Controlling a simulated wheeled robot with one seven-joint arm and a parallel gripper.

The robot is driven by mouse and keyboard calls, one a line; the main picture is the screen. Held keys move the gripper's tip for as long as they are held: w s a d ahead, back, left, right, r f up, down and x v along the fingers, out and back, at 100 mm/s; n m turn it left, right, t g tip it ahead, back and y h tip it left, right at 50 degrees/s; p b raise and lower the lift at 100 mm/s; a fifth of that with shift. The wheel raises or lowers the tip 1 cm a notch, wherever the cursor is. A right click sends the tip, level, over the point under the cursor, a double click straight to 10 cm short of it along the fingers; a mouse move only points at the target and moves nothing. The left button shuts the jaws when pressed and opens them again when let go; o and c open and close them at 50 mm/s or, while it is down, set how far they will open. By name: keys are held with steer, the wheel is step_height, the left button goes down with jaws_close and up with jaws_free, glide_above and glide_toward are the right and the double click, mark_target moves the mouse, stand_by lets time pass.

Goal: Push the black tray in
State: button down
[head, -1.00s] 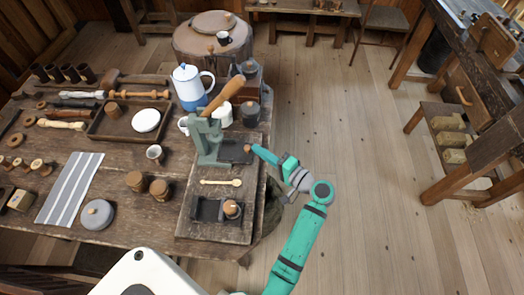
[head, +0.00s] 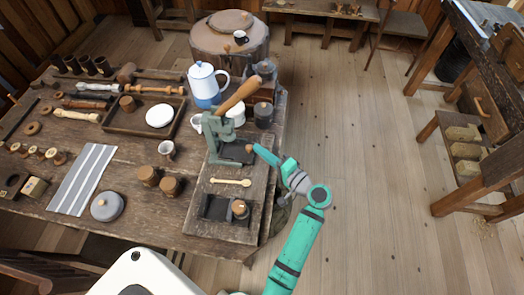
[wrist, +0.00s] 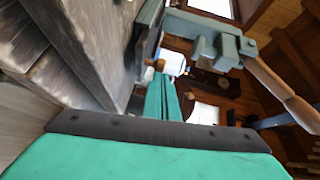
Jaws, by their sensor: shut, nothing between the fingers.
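The black tray (head: 236,155) lies flat under the grey-green lever press (head: 218,132) on a wooden board, part of it showing at the press's right side. A small round wooden knob (head: 249,148) shows at its right end. My gripper (head: 256,149) is shut and empty, its fingertips at the knob, coming from the right; they look in contact, but I cannot be certain. In the wrist view my closed fingers (wrist: 165,88) point at the knob (wrist: 158,64), and the press (wrist: 215,45) stands beyond to the right. The tray itself is hard to make out there.
A second dark box (head: 216,207) with a wooden-topped piece (head: 239,209) and a pale spoon (head: 230,182) lie on the board. The press's wooden handle (head: 238,95) slants up right, near a blue-white pot (head: 206,85) and a dark jar (head: 263,115). Floor right of the table is clear.

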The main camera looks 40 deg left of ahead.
steer(key=w+v, duration=0.2)
steer(key=v, duration=1)
steer(key=shift+w+d+r, duration=0.2)
steer(key=shift+w+d, duration=0.1)
steer(key=shift+d, duration=0.25)
